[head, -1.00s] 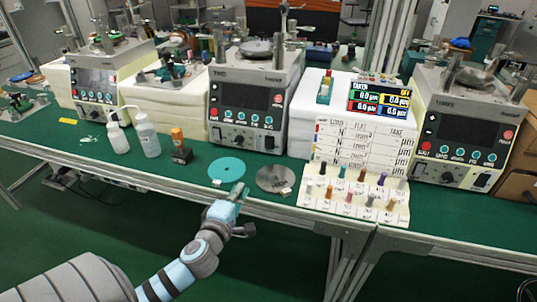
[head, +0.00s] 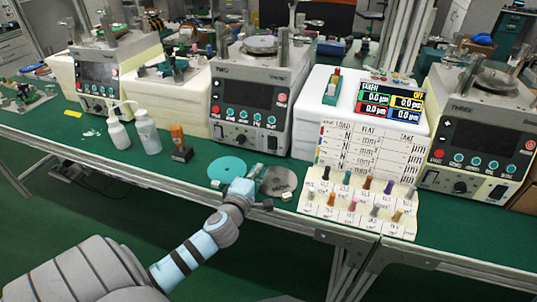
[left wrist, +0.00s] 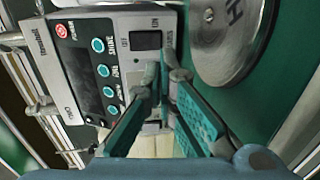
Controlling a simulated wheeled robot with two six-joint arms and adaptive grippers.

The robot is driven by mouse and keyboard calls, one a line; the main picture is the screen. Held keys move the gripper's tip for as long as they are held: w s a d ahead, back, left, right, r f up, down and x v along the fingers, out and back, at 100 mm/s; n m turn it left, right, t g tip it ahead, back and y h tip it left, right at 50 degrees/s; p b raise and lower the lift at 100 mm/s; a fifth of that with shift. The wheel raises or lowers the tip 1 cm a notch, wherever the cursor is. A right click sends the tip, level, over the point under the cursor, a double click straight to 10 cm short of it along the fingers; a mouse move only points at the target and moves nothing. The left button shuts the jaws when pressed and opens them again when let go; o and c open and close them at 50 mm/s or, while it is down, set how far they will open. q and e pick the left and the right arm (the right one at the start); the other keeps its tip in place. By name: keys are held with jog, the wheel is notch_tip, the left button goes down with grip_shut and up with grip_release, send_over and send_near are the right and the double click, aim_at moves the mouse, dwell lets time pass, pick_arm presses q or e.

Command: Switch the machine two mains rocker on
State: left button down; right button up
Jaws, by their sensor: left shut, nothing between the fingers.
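Machine two (head: 258,72), a white unit with a dark front panel marked TWO, stands mid-bench. In the left wrist view its front panel (left wrist: 85,72) is turned on its side. Its black mains rocker (left wrist: 147,40) sits there between small OFF and ON markings; I cannot tell which side is pressed in. My left gripper (head: 257,173) is in front of and below the machine, over the bench's front part. In the left wrist view its teal fingers (left wrist: 165,70) are shut and empty, their tips close to the rocker; contact cannot be told. My right gripper is not in view.
A teal disc (head: 227,168) and a grey metal disc (head: 280,182) lie by the gripper. A white card stand with coloured pegs (head: 358,205) is to the right. Two white bottles (head: 148,134) and a small dark block with an orange top (head: 180,145) stand left.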

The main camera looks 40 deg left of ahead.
aim_at(272, 144)
pick_arm(q)
jog(key=x, duration=0.9)
